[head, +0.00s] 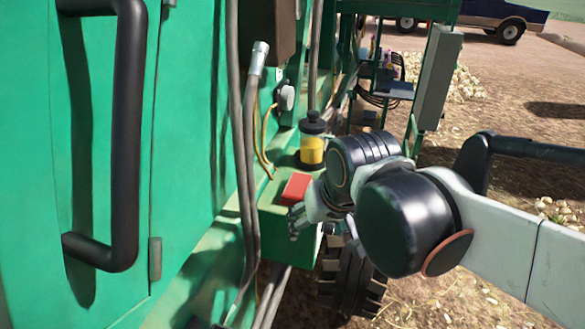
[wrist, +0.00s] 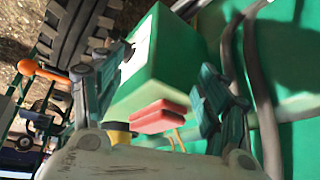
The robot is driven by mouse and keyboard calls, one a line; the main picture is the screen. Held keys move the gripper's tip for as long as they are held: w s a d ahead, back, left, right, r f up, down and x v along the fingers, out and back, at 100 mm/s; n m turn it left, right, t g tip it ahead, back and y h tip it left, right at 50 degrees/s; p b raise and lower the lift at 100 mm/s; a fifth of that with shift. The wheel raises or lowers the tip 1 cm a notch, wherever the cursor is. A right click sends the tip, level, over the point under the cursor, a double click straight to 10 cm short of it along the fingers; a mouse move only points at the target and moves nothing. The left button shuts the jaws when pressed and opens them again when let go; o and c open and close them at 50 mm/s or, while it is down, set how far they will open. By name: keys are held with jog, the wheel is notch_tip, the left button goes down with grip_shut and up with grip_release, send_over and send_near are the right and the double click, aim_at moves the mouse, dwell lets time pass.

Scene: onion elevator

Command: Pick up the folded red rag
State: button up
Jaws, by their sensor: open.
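The folded red rag (head: 295,188) lies on top of a green box-like ledge (head: 272,217) on the side of the green machine. My gripper (head: 299,219) is just in front of the rag in the head view, partly hidden by my wrist. In the wrist view my gripper (wrist: 165,66) is open, with one finger on each side of the picture. The rag (wrist: 160,116) shows between the spread fingers, beyond them, on the green box (wrist: 165,65). Nothing is held. I cannot tell the exact gap between fingers and rag.
A yellow bottle with a black cap (head: 312,142) stands right behind the rag. Grey hoses (head: 250,150) hang left of it, and a thick black handle (head: 125,140) sits on the green door. A black tyre (head: 352,280) is below. Open ground lies right.

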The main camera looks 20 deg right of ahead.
aim_at(297, 184)
jog(key=w+r+p, duration=0.2)
jog(key=w+r+m+g+p, duration=0.1)
jog(key=r+p, duration=0.1)
jog(key=p, duration=0.1)
jog(key=w+r+m+g+p, duration=0.1)
jog(key=w+r+p, duration=0.1)
jog(key=r, duration=0.1)
jog(key=shift+w, duration=0.3)
jog(key=w+m+g+p, duration=0.1)
jog(key=p, duration=0.1)
jog(key=w+r+m+p, duration=0.1)
jog(key=w+p, duration=0.1)
jog(key=p, duration=0.1)
jog(key=w+r+g+p, duration=0.1)
jog(key=p, duration=0.1)
jog(key=shift+w+r+m+g, duration=0.2)
jog(key=shift+w+m+g, duration=0.1)
jog(key=shift+m, duration=0.1)
jog(key=shift+w+p, duration=0.35)
jog(key=shift+p, duration=0.25)
jog(key=shift+w+f+m+g, duration=0.15)
jog(key=shift+m+g, duration=0.15)
jog(key=shift+w+f, duration=0.1)
jog(key=shift+f, duration=3.7)
jog(key=shift+c, duration=0.5)
jog(key=c, duration=1.1)
jog(key=shift+r, duration=0.1)
jog(key=shift+c, duration=0.2)
